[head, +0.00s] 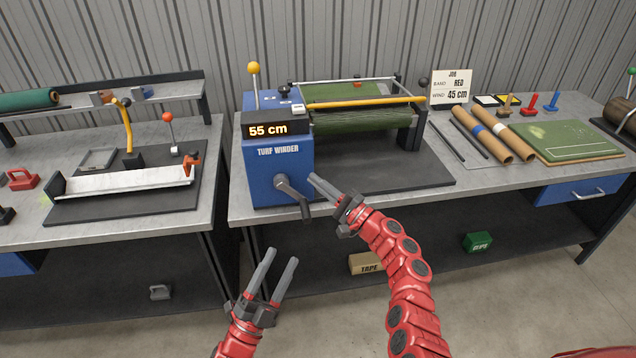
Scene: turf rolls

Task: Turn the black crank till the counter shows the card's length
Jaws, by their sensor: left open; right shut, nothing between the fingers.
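The blue turf winder (262,175) stands on the bench, and its counter (268,129) reads 55 cm. The black crank (293,194) is on its front face, with its arm slanting down to the right and its handle at the lower end. The job card (452,87) behind reads band RED, wind 45 cm. My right gripper (313,178) is shut and empty, its tips just right of the crank; I cannot tell whether they touch it. My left gripper (280,259) is open and empty, low in front of the bench, below the crank.
Brown tubes (490,130) and a green turf board (560,140) lie to the right. A yellow-knobbed lever (254,70) rises from the winder. A gap separates the left bench.

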